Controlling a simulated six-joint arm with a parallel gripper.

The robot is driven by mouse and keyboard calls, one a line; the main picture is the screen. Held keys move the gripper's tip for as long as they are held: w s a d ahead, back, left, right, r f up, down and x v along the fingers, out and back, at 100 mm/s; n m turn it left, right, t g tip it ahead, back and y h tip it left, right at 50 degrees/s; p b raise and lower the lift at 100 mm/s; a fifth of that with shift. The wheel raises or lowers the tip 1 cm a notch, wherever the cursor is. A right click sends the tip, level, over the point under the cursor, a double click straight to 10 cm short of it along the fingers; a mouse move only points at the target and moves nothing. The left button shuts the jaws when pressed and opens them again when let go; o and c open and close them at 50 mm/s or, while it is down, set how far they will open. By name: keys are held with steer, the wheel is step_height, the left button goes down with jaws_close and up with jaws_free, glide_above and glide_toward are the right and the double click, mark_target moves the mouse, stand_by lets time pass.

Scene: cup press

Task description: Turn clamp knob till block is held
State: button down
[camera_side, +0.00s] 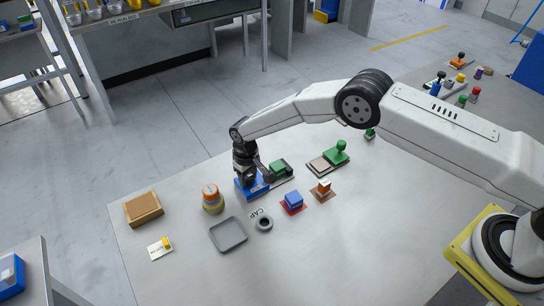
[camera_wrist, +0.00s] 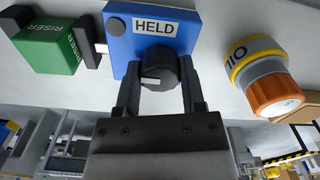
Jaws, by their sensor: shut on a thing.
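The clamp has a blue body (camera_wrist: 125,40) with a white HELD label and a round black knob (camera_wrist: 158,70) with a pale mark. My gripper (camera_wrist: 160,82) is shut on the knob, one finger on each side. In the side view, my gripper (camera_side: 245,180) points down over the blue clamp body (camera_side: 257,191). A green block marked RISER (camera_wrist: 48,48) lies between two dark jaws, the nearer one (camera_wrist: 92,45) standing on the clamp's side. The block also shows in the side view (camera_side: 279,168).
An orange, grey and yellow OIL container (camera_wrist: 266,82) stands close to the clamp. In the side view, a grey tray (camera_side: 229,248), a dark ring (camera_side: 264,224), a blue block (camera_side: 292,203) and a green-handled press (camera_side: 336,155) are nearby. The table's front right is clear.

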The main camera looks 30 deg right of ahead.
mark_target(248, 177)
steer(key=m, duration=1.3)
steer(key=shift+m, duration=0.3)
stand_by(0.3)
steer(key=shift+c, duration=1)
jaws_free()
steer(key=shift+r, duration=0.1)
steer(key=shift+r, duration=3.75)
